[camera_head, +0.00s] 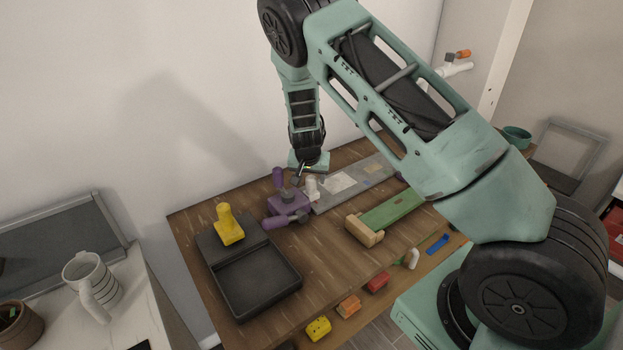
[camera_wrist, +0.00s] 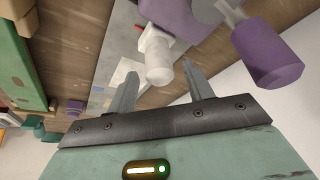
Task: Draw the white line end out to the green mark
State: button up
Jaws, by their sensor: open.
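The white line end (camera_head: 312,188) is a stubby white piece beside a purple fixture (camera_head: 288,203) with purple handles, at the near end of a grey strip (camera_head: 328,201). In the wrist view, the white line end (camera_wrist: 158,62) shows beyond and between my fingertips, against the purple fixture (camera_wrist: 190,15). My gripper (camera_head: 311,172) is open and empty, just above the white end, with no clear contact. The grey strip bears a pale patch (camera_head: 341,182) and small coloured patches farther along. Which patch is the green mark, I cannot tell; my arm hides part of that side.
A black tray (camera_head: 262,316) with a yellow handled piece (camera_head: 229,226) stands at the table's left. A green board with a wooden block (camera_head: 364,231) lies right of the strip. Several small coloured pieces lie on a lower shelf in front. Bare wood lies between tray and block.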

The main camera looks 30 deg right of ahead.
jog(key=shift+p+x, duration=0.3)
jog(key=shift+x, duration=1.35)
grip_shut()
jog(key=d+b, duration=0.4)
jog(key=d, duration=0.5)
jog(key=d+b, duration=0.4)
jog(key=d, duration=0.6)
jog(key=d+b, duration=0.3)
jog(key=d, duration=0.6)
jog(key=shift+w+d+f+b, duration=0.15)
jog(key=shift+w+d+b, duration=0.2)
jog(key=shift+w+b, duration=0.05)
jog(key=shift+d, duration=0.7)
grip_release()
jog(key=shift+a+r, duration=0.1)
jog(key=shift+r, duration=0.1)
jog(key=b+v, duration=0.4)
jog(key=v, duration=1.3)
jog(key=shift+r, duration=0.15)
